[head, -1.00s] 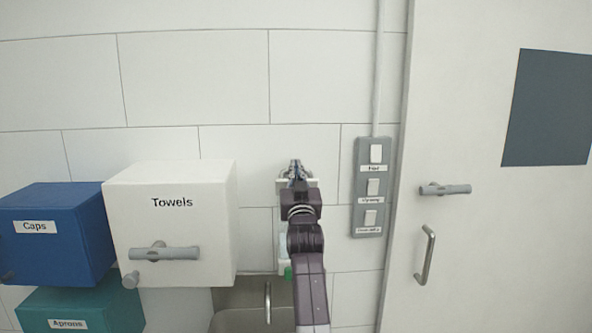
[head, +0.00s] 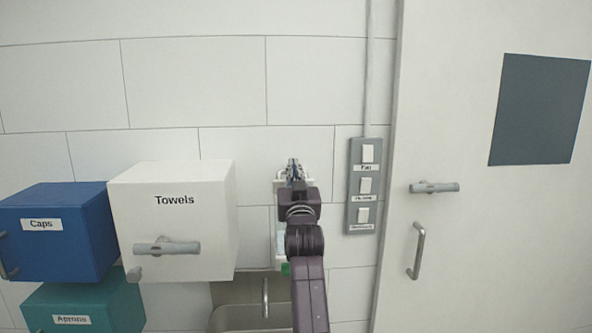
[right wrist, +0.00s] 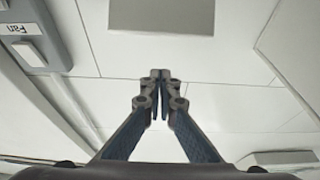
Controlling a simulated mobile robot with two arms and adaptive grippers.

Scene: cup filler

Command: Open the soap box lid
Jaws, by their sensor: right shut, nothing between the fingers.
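A white dispenser on the wall, which seems to be the soap box (head: 280,243), is mostly hidden behind my right arm in the head view. A pale edge of it shows beside the gripper, and a green part shows at its bottom. Its lid cannot be clearly made out. My right gripper (head: 293,166) is in front of the wall at the dispenser's top. In the right wrist view the gripper's fingertips (right wrist: 160,75) are together and empty, with tiled wall behind them. I cannot tell whether they touch the dispenser. My left gripper is not in view.
A white Towels box (head: 185,260) stands out from the wall left of my arm, beside blue Caps (head: 60,255) and teal Aprons (head: 115,295) boxes. A switch panel (head: 355,214) and a door (head: 470,260) with handles are to the right. A sink (head: 235,318) is below.

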